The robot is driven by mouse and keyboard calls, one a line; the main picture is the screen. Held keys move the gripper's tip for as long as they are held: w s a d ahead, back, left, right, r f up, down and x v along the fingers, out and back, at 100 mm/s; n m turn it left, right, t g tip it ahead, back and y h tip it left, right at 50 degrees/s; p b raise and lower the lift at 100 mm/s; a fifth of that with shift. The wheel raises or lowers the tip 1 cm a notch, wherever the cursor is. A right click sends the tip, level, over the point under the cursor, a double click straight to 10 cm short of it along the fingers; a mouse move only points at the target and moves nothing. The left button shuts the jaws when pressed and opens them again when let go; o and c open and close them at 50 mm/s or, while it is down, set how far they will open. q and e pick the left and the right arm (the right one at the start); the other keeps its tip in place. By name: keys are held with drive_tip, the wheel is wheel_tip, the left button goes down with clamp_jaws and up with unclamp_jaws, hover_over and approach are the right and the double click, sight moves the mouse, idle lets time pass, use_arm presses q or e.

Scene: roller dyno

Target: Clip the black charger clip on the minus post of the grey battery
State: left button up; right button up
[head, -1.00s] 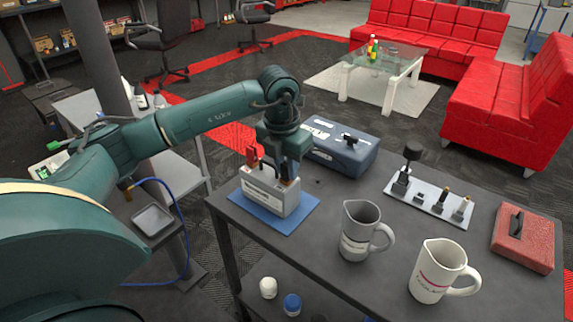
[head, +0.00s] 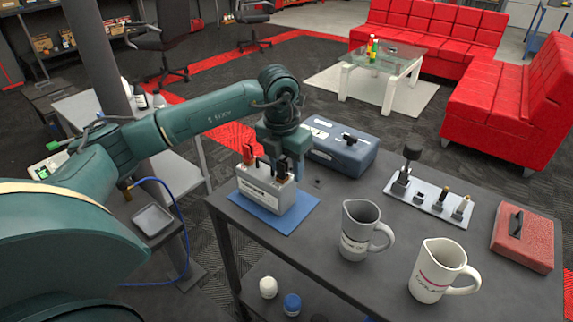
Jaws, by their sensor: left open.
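The grey battery (head: 264,196) stands upright on a blue mat (head: 294,216) at the table's left corner. A red clip (head: 248,154) stands up at the left end of its top. My left gripper (head: 283,173) points down over the right part of the battery's top, its fingers open. A dark piece (head: 281,167), probably the black charger clip, shows at the fingers, low over the battery. The gripper partly hides it and the minus post, so I cannot tell whether it grips the post. My right gripper is out of view.
The blue charger box (head: 341,155) stands just behind the battery. Two jugs, one grey (head: 356,240) and one white (head: 430,285), stand at the front. A plate with several posts (head: 428,203) and a red box (head: 522,245) lie to the right.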

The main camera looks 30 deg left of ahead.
use_arm(q)
drive_tip(key=shift+r, duration=0.2)
wheel_tip(320, 180, up, 13)
drive_tip(key=s, duration=0.1)
drive_tip(key=shift+s+f, duration=0.15)
drive_tip(key=shift+s, duration=0.15)
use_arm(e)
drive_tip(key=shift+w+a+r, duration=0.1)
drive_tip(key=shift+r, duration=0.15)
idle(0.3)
